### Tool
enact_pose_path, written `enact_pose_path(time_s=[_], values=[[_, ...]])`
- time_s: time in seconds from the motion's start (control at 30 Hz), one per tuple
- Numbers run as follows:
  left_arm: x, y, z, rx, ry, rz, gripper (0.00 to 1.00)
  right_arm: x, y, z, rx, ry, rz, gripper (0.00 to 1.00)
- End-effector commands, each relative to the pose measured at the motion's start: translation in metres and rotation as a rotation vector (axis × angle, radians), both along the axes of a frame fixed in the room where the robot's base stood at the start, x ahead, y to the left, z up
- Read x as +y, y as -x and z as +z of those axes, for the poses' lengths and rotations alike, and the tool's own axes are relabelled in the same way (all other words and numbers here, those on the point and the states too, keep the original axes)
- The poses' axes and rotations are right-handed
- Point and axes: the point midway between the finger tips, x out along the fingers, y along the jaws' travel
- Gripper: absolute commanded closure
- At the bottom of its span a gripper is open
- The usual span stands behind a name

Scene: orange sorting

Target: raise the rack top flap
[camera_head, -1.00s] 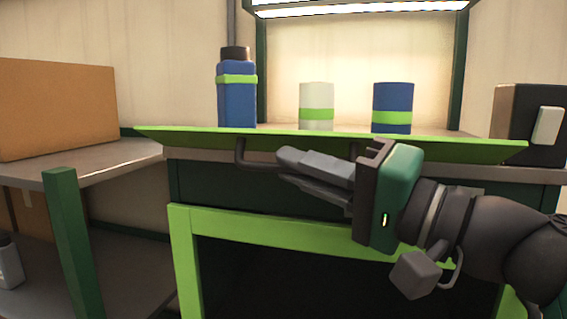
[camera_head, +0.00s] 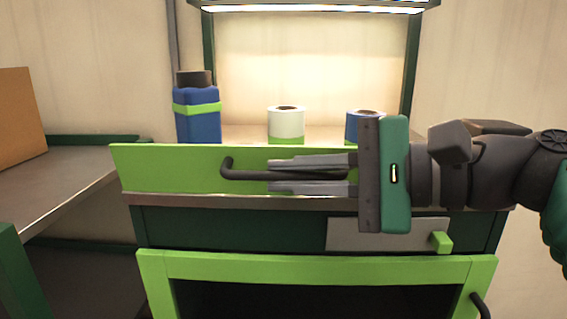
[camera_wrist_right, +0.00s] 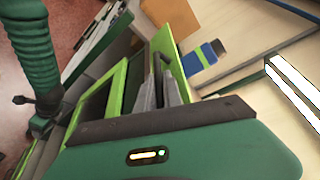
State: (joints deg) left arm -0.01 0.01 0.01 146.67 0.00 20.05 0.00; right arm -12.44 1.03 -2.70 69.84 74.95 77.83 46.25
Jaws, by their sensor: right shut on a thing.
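The rack's top flap (camera_head: 165,168) is a long lime-green panel along the front edge of the rack top. Its face stands up toward me in the head view, and it also shows in the right wrist view (camera_wrist_right: 167,45). A dark bar handle (camera_head: 233,173) runs along the flap's face. My right gripper (camera_head: 272,174) comes in from the right and is shut on this handle, one finger above it and one below. The gripper covers the flap's right part. My left gripper is not in view.
Behind the flap on the rack top stand a blue bottle (camera_head: 198,125), a white can (camera_head: 286,124) and a blue can (camera_head: 362,121), partly hidden. Below are a dark drawer front (camera_head: 230,228) and a lime-green frame (camera_head: 310,267). A side shelf (camera_head: 75,175) with a cardboard box (camera_head: 18,122) is at left.

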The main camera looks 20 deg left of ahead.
Motion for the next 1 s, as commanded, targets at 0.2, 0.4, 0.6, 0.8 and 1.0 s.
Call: enact_pose_path(time_s=[0.2,0.4,0.6,0.8,1.0], values=[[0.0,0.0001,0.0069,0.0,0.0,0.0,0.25,0.0011,-0.0064,0.0039,0.101,0.027,-0.005,1.0],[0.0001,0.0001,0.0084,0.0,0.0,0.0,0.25,0.0021,-0.0084,0.005,0.146,0.038,-0.006,1.0],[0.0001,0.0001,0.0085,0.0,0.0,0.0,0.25,0.0024,-0.0092,0.0045,0.159,0.042,-0.008,1.0],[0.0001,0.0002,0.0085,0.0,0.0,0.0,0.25,0.0028,-0.0091,0.0044,0.158,0.042,-0.007,1.0],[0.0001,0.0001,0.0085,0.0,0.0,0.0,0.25,0.003,-0.0087,0.0047,0.157,0.041,-0.005,0.8]])
